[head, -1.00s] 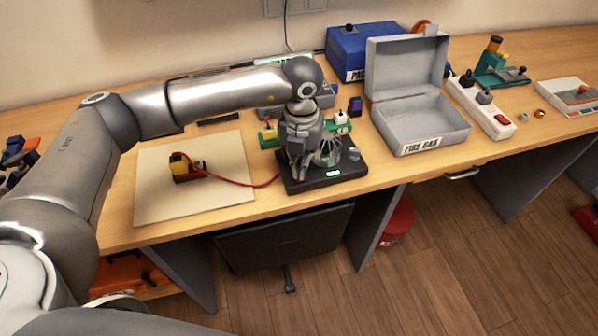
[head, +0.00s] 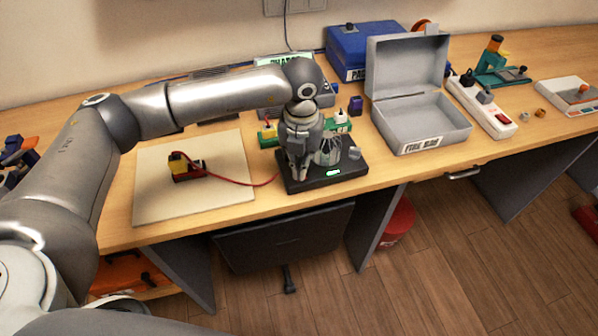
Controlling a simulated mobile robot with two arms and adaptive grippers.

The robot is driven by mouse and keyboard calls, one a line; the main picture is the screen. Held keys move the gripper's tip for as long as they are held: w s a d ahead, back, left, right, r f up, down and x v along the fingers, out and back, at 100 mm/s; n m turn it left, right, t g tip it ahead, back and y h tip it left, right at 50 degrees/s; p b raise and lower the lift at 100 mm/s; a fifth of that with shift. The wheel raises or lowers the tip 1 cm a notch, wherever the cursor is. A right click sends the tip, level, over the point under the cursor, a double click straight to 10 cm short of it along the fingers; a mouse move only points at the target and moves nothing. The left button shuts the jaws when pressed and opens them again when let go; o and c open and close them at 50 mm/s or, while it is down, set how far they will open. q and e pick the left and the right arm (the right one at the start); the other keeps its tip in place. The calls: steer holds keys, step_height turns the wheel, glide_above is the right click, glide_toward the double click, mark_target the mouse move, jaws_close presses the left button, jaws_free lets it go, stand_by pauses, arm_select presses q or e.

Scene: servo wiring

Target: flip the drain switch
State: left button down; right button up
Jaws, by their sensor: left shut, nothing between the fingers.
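My left gripper (head: 296,176) points down over the black device (head: 318,183) at the bench's front edge, shut with nothing between its fingers. The device has a small lit green display (head: 333,173) on its front and a grey knob-like part (head: 355,153) at its right. A clear rounded part stands just right of the gripper. I cannot make out the drain switch itself; the gripper and wrist cover part of the device. Whether the fingertips touch the device I cannot tell. My right gripper is not in view.
A yellow-and-black servo (head: 186,168) with a red lead lies on the cream mat (head: 150,205) to the left. An open grey case (head: 421,128), a blue box (head: 352,48) and a power strip (head: 481,108) stand to the right. Green connector blocks sit behind the device.

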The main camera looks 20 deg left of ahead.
arm_select(q)
steer(key=shift+s+f+b, duration=0.1)
steer(key=shift+f+b, duration=0.7)
steer(key=shift+f, duration=0.2)
steer(key=shift+r, duration=0.15)
steer(key=shift+r+p, duration=0.65)
steer(key=shift+r, duration=0.25)
steer(key=shift+r+p, duration=1.15)
steer(key=shift+r, duration=1.35)
